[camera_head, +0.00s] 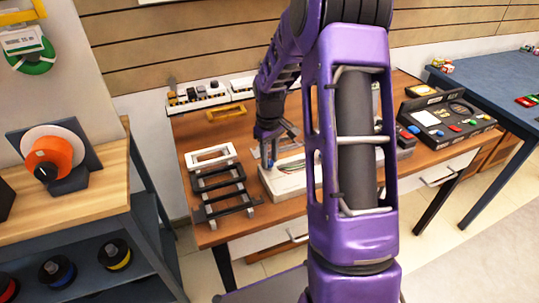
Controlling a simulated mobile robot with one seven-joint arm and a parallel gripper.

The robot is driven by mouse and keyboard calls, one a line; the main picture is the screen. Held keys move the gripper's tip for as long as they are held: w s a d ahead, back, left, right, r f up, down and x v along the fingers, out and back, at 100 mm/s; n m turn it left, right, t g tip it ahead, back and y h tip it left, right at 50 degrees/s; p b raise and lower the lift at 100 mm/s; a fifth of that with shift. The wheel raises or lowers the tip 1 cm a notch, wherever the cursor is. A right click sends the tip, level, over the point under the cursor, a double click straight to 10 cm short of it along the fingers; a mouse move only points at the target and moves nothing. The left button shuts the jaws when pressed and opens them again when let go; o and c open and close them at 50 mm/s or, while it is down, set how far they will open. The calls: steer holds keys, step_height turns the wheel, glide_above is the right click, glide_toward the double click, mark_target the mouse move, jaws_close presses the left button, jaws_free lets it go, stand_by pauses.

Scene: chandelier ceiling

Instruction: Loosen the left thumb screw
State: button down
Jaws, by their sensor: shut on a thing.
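A pale box-like unit (285,186) sits on the brown workbench, left of the middle of the picture. My gripper (269,158) points down over the left end of this unit. It is shut at the place of the left thumb screw, by a small blue spot. The screw itself is too small and too covered by the fingers to make out clearly. My purple arm hides the right part of the unit, so a right thumb screw cannot be seen.
A black and white rack (215,157) stands just left of the unit on the workbench (205,229). White bins (200,93) line the back. An open black case (447,118) lies at the right. A wooden table (95,185) with an orange spool is at far left.

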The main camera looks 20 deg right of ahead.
mark_target(270, 161)
steer(key=n+p, duration=0.1)
steer(key=n, duration=0.4)
steer(key=shift+r, duration=0.1)
stand_by(0.5)
steer(key=c, duration=0.6)
jaws_free()
step_height(270, 161, up, 17)
steer(key=p, duration=0.1)
steer(key=shift+r+p, duration=0.15)
steer(key=shift+p, duration=0.2)
